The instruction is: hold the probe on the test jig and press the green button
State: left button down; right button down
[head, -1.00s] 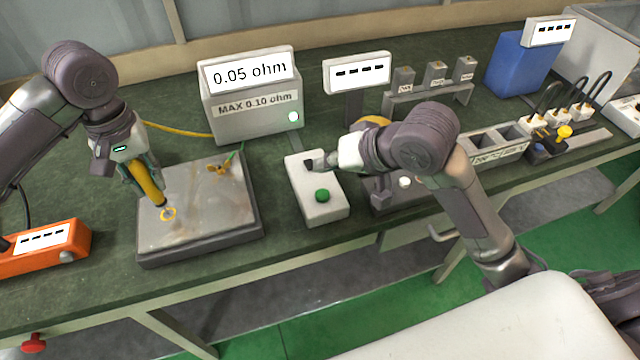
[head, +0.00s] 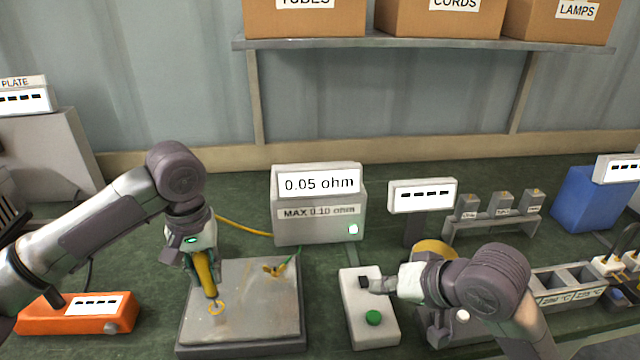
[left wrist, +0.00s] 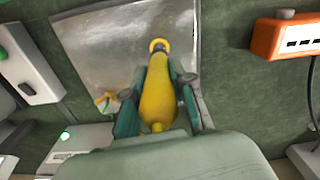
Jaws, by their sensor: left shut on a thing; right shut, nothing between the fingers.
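My left gripper (head: 203,272) is shut on the yellow probe (head: 206,274), whose tip points down at a yellow ring on the metal plate of the test jig (head: 255,330). The left wrist view also shows the probe (left wrist: 157,95) between the fingers, its tip at the ring (left wrist: 158,46). Whether the tip touches is hard to tell. The meter (head: 318,208) reads 0.05 ohm, is marked MAX 0.10 ohm, and has a pale lit lamp. My right gripper (head: 366,284) is shut and empty, at the black part of the white box, behind the green button (head: 373,317).
An orange unit (head: 75,312) lies left of the jig. A yellow clip (head: 273,270) sits on the plate with a green wire. A display on a post (head: 422,196), small blocks on a rack and a blue box (head: 585,200) stand to the right. A shelf with cartons hangs behind.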

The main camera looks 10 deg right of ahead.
pick_arm(q)
jog(key=shift+w+r+p, duration=0.1)
jog(key=shift+r+p, duration=0.55)
jog(key=shift+p, duration=0.25)
notch_tip(320, 180, up, 6)
jog(key=p, duration=0.8)
jog(key=shift+f, duration=0.1)
jog(key=shift+f, duration=0.1)
